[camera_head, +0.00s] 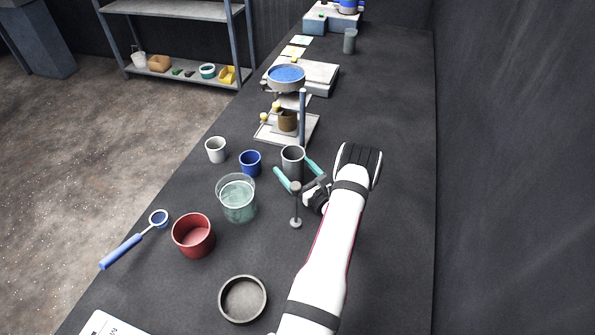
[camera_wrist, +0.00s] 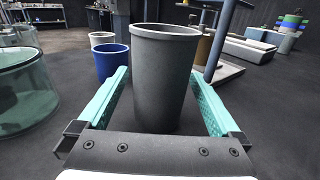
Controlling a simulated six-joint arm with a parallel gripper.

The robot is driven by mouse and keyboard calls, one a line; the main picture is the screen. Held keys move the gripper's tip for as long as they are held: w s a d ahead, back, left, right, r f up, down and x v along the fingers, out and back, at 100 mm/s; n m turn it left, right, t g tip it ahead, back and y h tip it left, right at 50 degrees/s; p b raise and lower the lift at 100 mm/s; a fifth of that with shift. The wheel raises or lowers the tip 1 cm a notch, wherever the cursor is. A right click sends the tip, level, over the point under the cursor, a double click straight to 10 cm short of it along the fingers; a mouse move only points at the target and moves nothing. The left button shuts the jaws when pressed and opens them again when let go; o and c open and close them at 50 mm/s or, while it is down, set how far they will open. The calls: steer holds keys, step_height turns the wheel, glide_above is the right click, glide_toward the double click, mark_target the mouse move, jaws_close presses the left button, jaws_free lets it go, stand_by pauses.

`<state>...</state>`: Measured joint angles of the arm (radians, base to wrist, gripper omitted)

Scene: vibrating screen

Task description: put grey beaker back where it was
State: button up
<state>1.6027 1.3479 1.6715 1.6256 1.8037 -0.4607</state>
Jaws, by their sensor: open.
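The grey beaker (camera_head: 292,158) stands upright on the dark bench, right of the blue cup and in front of the stand. In the wrist view the grey beaker (camera_wrist: 165,80) fills the middle, between the two teal fingers. My gripper (camera_head: 296,176) is open, with one finger on each side of the beaker. In the wrist view my gripper (camera_wrist: 163,95) shows gaps between the fingers and the beaker's sides.
A blue cup (camera_head: 250,162), white cup (camera_head: 216,149), glass beaker (camera_head: 237,200) and red cup (camera_head: 193,235) stand to the left. A stand with a blue-filled sieve (camera_head: 286,77) is behind. A thin post (camera_head: 296,205) stands close to my gripper. The bench's right side is clear.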

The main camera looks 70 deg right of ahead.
steer(key=v, duration=1.2)
steer(key=shift+r, duration=0.15)
